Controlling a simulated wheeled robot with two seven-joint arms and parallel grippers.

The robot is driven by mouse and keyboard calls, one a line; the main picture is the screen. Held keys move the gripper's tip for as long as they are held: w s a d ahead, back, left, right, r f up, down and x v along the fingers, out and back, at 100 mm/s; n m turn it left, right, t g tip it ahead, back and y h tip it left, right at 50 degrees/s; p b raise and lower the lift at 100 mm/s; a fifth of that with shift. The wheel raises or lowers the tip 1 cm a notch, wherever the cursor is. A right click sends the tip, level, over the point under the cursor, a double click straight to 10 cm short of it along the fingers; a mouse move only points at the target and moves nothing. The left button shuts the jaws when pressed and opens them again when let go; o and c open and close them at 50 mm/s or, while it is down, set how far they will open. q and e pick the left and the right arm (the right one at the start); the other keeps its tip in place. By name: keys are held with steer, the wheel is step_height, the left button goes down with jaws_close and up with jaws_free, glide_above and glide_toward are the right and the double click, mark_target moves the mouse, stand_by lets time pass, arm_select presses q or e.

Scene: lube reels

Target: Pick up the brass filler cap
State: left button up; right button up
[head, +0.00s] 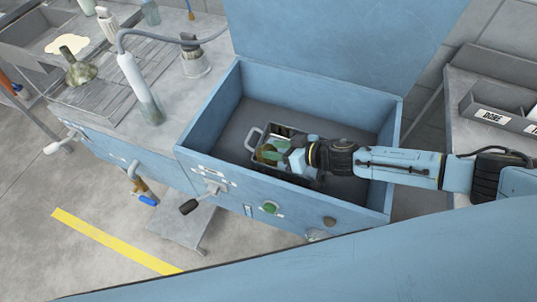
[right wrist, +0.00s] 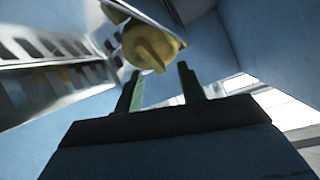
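The brass filler cap (right wrist: 150,45) shows in the right wrist view as a round yellow-brass piece with a raised grip, just beyond my fingertips. In the head view, a brass-coloured piece (head: 268,152) lies in a small metal basket (head: 254,138) inside the open blue bin (head: 240,97). My right gripper (head: 281,151) reaches into the bin from the right, over the basket. In the right wrist view, its two dark green fingers (right wrist: 160,72) are apart with nothing between them. My left gripper is not in view.
The bin's walls stand close around my right arm, and its raised lid (head: 340,40) is behind. A bench (head: 185,95) with a hose nozzle (head: 138,85) is at the left. A tray marked DONE (head: 490,117) sits on the right-hand table.

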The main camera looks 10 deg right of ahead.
jaws_close()
steer(key=shift+r, duration=0.15)
